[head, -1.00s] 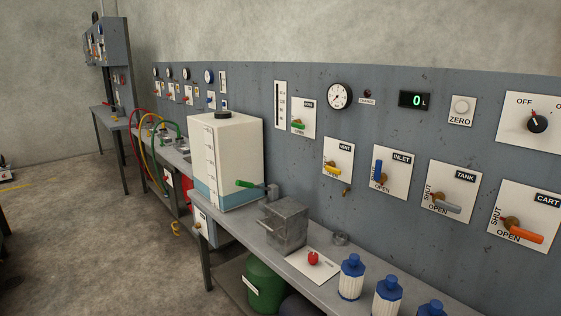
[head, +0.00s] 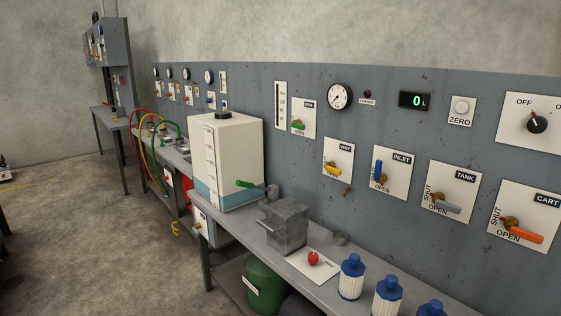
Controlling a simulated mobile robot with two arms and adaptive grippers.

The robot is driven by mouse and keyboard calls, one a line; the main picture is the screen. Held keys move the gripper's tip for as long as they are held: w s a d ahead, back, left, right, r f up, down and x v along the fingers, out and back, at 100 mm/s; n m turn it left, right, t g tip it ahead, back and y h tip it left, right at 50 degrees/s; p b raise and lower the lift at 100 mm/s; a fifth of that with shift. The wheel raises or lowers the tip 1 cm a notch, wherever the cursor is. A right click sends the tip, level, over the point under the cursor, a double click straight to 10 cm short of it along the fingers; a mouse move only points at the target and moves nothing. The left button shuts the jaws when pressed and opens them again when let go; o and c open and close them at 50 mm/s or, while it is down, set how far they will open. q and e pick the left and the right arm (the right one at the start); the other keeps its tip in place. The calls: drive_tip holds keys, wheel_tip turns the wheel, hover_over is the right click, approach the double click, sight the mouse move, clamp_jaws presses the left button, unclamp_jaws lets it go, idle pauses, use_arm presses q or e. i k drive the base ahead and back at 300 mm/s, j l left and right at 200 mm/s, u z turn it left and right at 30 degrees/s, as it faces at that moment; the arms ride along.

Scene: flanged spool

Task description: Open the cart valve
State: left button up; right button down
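The cart valve is an orange lever (head: 525,234) on a brass hub, on a white plate (head: 548,220) labelled CART at the right edge of the head view. The plate reads SHUT up its left side and OPEN along the bottom. The lever points right and slightly down from the hub, near the end of the word OPEN. Neither of my grippers is in view, and nothing touches the lever.
The tank valve (head: 447,205) with a grey lever, the blue inlet lever (head: 378,165) and the yellow vent lever (head: 333,170) sit left of it. Below, the bench (head: 327,285) carries a metal block (head: 287,228), a red knob (head: 313,258) and blue-capped bottles (head: 351,278).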

sight(511, 223)
drive_tip(key=z, duration=1.4)
